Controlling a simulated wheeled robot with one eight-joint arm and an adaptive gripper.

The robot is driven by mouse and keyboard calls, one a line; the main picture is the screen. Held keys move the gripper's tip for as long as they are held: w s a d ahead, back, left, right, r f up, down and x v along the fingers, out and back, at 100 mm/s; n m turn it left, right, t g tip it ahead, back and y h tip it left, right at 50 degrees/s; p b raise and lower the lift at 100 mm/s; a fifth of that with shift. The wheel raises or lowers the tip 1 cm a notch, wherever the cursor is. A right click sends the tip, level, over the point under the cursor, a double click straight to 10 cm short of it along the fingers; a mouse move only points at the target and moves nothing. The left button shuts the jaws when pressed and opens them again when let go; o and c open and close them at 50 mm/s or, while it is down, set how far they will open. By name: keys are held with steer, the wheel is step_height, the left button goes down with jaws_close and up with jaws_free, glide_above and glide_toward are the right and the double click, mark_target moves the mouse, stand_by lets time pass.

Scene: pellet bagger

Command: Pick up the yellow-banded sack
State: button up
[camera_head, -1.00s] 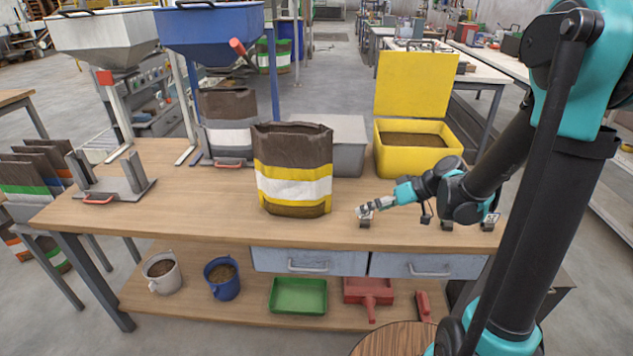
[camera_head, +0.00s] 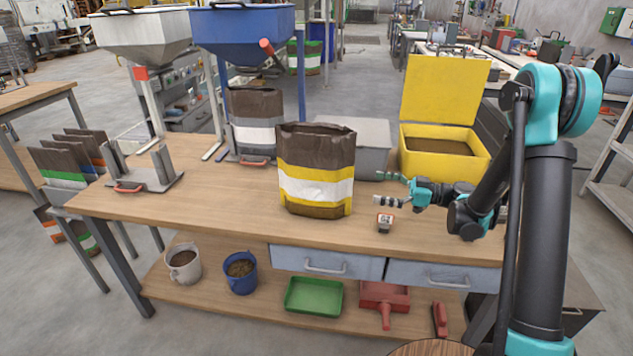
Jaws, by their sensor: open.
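The yellow-banded sack (camera_head: 316,168) stands upright on the wooden bench. It is brown with a white band edged in yellow, and its top looks open. My gripper (camera_head: 378,188) is open and empty just to the right of the sack, its two fingers pointing left toward it. I see no contact between the fingers and the sack.
A small grey block (camera_head: 385,223) lies on the bench just below my gripper. A grey box (camera_head: 353,146) stands behind the sack, and an open yellow bin (camera_head: 445,161) is at the back right. A grey-banded sack (camera_head: 256,133) stands under the blue hopper (camera_head: 243,35). The bench (camera_head: 225,205) is clear left of the sack.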

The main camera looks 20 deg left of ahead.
glide_toward(315, 172)
steer(key=a, duration=0.1)
steer(key=a+f, duration=0.1)
steer(key=a, duration=0.1)
steer(key=a+f, duration=0.1)
steer(key=shift+s+a, duration=0.35)
steer(key=shift+a, duration=0.05)
steer(key=shift+c, duration=0.2)
steer(key=shift+r, duration=0.1)
steer(key=c, duration=1.6)
